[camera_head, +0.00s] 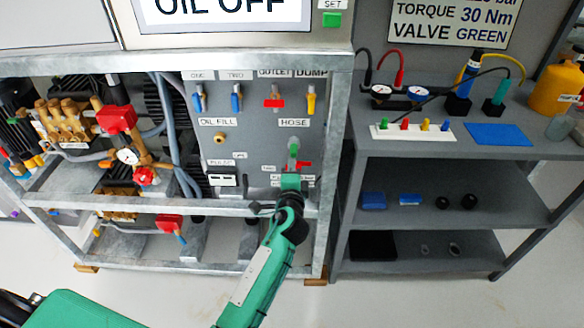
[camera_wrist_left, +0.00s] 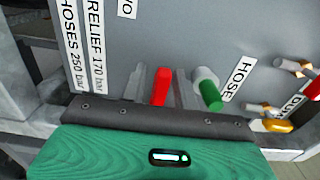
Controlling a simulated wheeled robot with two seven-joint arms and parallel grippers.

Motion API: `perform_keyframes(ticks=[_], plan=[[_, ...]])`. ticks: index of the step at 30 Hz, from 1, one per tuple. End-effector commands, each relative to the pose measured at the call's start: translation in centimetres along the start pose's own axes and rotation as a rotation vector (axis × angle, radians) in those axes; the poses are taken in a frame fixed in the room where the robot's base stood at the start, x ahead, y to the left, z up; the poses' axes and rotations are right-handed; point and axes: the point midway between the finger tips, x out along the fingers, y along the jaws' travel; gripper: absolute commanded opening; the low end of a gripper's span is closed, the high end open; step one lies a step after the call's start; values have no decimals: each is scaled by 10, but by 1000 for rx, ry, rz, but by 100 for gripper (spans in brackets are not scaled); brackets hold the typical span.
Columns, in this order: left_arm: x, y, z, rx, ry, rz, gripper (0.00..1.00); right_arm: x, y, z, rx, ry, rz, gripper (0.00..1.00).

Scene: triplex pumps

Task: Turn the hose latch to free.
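The grey pump panel (camera_head: 222,156) carries a hose port with a green fitting (camera_head: 293,146), under the HOSE label (camera_head: 294,123). A small red latch (camera_head: 304,165) sits just below the port. My left gripper (camera_head: 291,178) is at the panel, right by the latch, and hides part of it. In the left wrist view the red latch (camera_wrist_left: 161,87) stands between my two grey fingers, which look parted around it; contact is not clear. The green fitting (camera_wrist_left: 210,94) is just to the right of them. My right gripper is not in view.
Blue handles (camera_head: 236,100), a red outlet handle (camera_head: 274,102) and a yellow dump handle (camera_head: 311,101) are above. A frame rail (camera_head: 170,206) crosses below the panel. A grey shelf (camera_head: 440,145) with tools stands to the right.

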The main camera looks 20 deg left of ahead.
Motion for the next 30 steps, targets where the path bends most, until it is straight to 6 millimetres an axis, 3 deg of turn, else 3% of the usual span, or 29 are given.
perform_keyframes(ticks=[9,14,30], plan=[[0,-1,0,1,1,-2,35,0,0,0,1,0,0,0],[-12,-1,0,1,1,-2,35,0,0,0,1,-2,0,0],[-111,1,0,-1,1,1,35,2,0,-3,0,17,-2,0]])
